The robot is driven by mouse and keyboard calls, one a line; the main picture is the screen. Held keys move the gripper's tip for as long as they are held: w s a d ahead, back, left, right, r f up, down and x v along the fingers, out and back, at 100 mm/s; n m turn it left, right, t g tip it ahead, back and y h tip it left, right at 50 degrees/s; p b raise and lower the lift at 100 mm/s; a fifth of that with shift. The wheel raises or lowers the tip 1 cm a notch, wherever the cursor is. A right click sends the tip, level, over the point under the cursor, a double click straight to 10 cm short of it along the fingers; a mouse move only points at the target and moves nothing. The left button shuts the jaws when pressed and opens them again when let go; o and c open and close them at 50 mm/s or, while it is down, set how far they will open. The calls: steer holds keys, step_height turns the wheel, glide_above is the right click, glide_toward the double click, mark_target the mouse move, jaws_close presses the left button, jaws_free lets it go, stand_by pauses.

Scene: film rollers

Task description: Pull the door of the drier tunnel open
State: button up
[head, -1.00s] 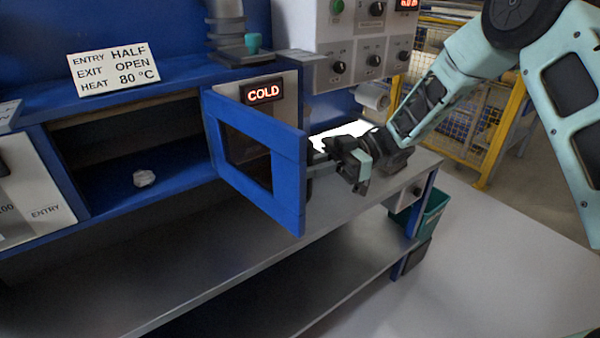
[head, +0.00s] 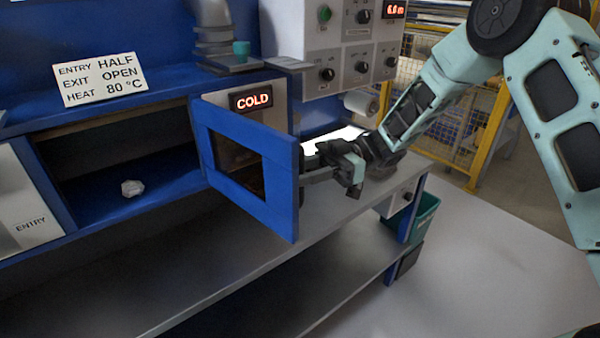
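The blue framed door (head: 222,183) of the drier tunnel stands swung open toward me, hinged at the right side of the opening. Its window is see-through. The tunnel's dark opening (head: 110,150) shows to the left, with a small pale crumpled lump (head: 132,188) on its blue floor. My gripper (head: 308,175) is at the door's free right edge, on its far side. The door hides part of the fingers, so I cannot see whether they are shut or touch the door.
A sign (head: 100,79) reads entry half, exit open, heat 80 °C. A display (head: 251,98) reads COLD. A control box (head: 350,45) with knobs stands above the grey bench (head: 345,207). A teal bin (head: 425,215) is at the bench's right end. The floor at right is clear.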

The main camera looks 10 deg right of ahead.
steer(key=b+v, duration=0.3)
steer(key=v, duration=1.3)
steer(key=shift+d+b, duration=0.25)
steer(key=shift+b, duration=0.05)
steer(key=shift+w, duration=0.1)
